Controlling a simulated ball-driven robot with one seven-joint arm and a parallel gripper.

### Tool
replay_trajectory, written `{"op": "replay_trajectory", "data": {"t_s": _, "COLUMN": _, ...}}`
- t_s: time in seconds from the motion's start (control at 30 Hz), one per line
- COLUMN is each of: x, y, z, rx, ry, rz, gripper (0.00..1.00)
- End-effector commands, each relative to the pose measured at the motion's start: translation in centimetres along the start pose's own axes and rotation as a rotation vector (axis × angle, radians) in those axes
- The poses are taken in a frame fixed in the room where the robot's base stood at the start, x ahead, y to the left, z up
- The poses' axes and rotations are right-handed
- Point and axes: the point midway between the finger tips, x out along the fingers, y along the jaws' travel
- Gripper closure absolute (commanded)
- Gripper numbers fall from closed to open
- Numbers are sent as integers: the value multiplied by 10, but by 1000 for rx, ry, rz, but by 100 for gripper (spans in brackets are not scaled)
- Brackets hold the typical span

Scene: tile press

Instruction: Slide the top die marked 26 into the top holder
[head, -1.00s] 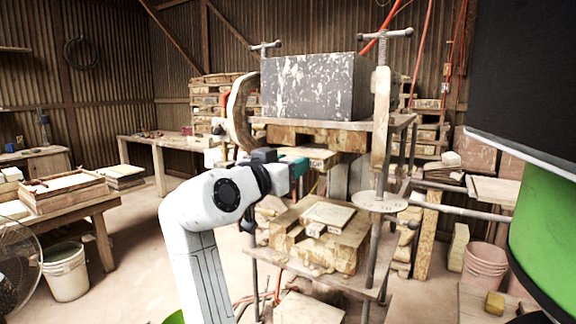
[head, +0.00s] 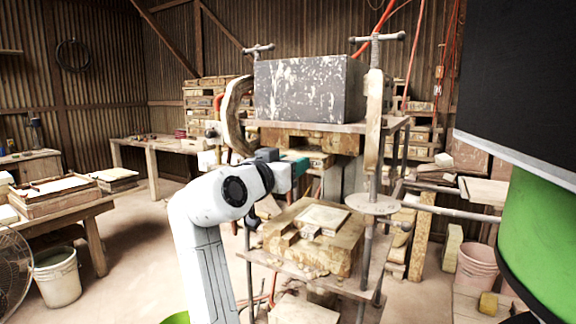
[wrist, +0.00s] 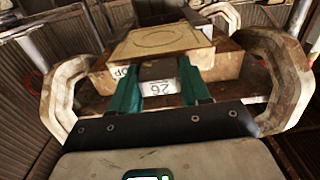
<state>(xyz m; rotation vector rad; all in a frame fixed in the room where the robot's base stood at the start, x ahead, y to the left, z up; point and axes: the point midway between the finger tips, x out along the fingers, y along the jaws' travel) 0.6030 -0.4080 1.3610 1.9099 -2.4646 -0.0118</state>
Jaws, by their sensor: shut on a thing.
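My gripper (wrist: 160,92) has its teal fingers shut on the top die (wrist: 160,88), whose white label reads 26. A pale yellow plate (wrist: 160,40) with an oval outline shows above that label in the wrist view. Behind it is a brown wooden block with letters ending in "OP", which looks like the top holder (wrist: 225,66). The die overlaps the holder in this view; how deep it sits inside is hidden. In the head view my gripper (head: 294,166) is under the press head, beside the holder (head: 320,160); the die is mostly hidden there.
The press has a speckled dark block (head: 305,90) on its upper shelf and upright screw rods at its sides. A curved arm (head: 235,115) stands left of my gripper. A lower wooden block (head: 340,250) with a square plate sits below. Open floor lies to the left.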

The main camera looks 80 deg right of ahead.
Motion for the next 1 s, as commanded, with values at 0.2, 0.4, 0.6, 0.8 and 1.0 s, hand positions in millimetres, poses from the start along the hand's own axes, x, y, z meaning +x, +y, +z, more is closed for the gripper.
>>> {"op": "replay_trajectory", "data": {"t_s": 0.2, "x": 0, "y": 0, "z": -2, "rx": 1, "ry": 4, "rz": 0, "gripper": 100}}
{"op": "replay_trajectory", "data": {"t_s": 0.4, "x": 4, "y": 0, "z": -1, "rx": 2, "ry": 4, "rz": 0, "gripper": 100}}
{"op": "replay_trajectory", "data": {"t_s": 0.6, "x": 13, "y": 0, "z": -1, "rx": 2, "ry": 3, "rz": 0, "gripper": 100}}
{"op": "replay_trajectory", "data": {"t_s": 0.8, "x": 21, "y": 0, "z": -2, "rx": 2, "ry": 4, "rz": 0, "gripper": 100}}
{"op": "replay_trajectory", "data": {"t_s": 1.0, "x": 29, "y": 0, "z": -1, "rx": 2, "ry": 3, "rz": 0, "gripper": 100}}
